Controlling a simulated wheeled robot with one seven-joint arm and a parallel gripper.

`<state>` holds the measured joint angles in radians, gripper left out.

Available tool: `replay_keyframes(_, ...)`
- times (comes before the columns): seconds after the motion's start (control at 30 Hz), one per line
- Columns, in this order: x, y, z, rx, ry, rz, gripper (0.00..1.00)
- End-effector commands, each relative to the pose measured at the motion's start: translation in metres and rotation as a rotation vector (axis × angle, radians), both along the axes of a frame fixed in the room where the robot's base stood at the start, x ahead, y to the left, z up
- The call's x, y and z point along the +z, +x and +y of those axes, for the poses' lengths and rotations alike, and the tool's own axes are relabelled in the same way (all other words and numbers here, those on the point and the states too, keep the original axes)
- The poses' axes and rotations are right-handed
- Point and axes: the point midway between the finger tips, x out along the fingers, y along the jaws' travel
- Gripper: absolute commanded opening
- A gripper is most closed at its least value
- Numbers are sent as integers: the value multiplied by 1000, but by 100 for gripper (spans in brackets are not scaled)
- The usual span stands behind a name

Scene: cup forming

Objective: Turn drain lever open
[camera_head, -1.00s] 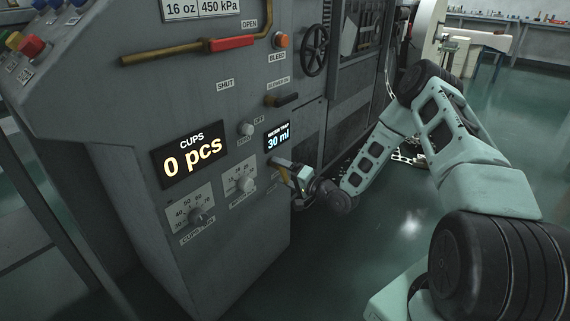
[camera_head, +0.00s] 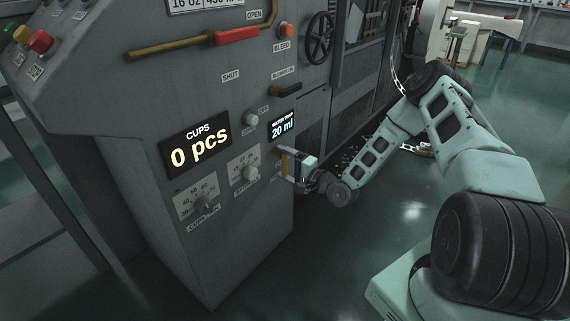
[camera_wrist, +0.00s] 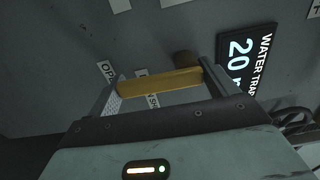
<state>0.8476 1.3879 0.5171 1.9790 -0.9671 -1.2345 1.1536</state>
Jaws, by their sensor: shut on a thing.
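The drain lever is a yellow bar (camera_wrist: 158,85) that lies between the two fingers of my gripper (camera_wrist: 160,80) in the wrist view, below the water trap display. The fingers are shut on it, one at each end of the bar. In the head view the lever (camera_head: 284,163) shows as a small yellow strip, partly hidden by my gripper (camera_head: 291,164) at the panel's right edge. The water trap display (camera_head: 282,127) reads 20 ml; it also shows in the wrist view (camera_wrist: 246,62). Labels beside the lever are partly covered.
The cups display (camera_head: 195,150) reads 0 pcs. Knobs (camera_head: 250,173) sit left of my gripper. The floor (camera_head: 400,225) right of the panel is clear.

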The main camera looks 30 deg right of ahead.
Motion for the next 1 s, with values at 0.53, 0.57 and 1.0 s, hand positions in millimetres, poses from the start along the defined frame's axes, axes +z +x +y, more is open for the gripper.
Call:
replay_keyframes(0.53, -3, -5, -2, -1, 0, 9, 100)
replay_keyframes(0.57, -2, -6, -3, -1, 0, 9, 100)
replay_keyframes(1.0, 0, -89, -33, -4, 4, 13, 100)
